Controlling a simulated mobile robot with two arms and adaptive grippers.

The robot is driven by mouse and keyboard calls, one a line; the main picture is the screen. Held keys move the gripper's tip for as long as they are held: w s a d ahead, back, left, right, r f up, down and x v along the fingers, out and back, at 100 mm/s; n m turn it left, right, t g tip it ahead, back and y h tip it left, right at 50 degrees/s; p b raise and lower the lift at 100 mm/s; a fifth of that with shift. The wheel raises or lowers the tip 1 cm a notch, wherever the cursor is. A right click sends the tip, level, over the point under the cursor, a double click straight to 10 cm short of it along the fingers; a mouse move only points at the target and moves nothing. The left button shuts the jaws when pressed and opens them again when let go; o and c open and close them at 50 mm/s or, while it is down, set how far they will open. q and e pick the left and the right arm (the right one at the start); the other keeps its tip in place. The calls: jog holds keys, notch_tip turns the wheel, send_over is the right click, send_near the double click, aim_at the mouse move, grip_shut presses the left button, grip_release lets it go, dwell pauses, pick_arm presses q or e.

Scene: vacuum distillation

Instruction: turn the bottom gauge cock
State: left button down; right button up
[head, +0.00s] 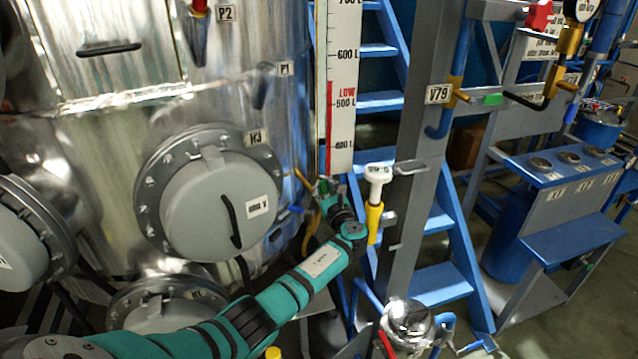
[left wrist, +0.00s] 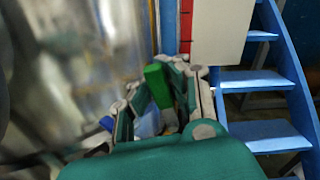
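The level gauge is a tall white scale board (head: 343,85) with a red low band, beside the steel vessel. At its foot is the bottom gauge cock, small and mostly hidden by my gripper in the head view. A green handle (left wrist: 158,86) shows in the left wrist view, which I take to be the cock's. My left gripper (head: 326,188) is at the foot of the board. In the left wrist view its fingers (left wrist: 157,78) stand on either side of the green handle; whether they press on it is unclear. My right gripper is out of view.
The steel vessel (head: 285,130) with bolted round covers (head: 215,205) is on the left. A yellow and white device (head: 375,205) and a grey post (head: 410,240) stand close right of my gripper. Blue stairs (head: 440,280) rise behind. A blue bench (head: 570,245) stands far right.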

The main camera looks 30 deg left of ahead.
pick_arm(q)
jog(key=shift+d+f+m, duration=0.45)
jog(key=shift+f+m, duration=0.05)
jog(key=shift+m, duration=0.2)
jog(key=shift+w+p, duration=0.1)
jog(key=shift+p, duration=0.2)
jog(key=c, duration=2)
grip_release()
jog(key=o, duration=0.7)
jog(key=shift+d+r, duration=0.25)
jog(key=shift+r, duration=0.15)
jog(key=shift+o, duration=0.3)
jog(key=shift+a, duration=0.15)
jog(key=shift+a, duration=0.1)
jog(key=v, duration=1.2)
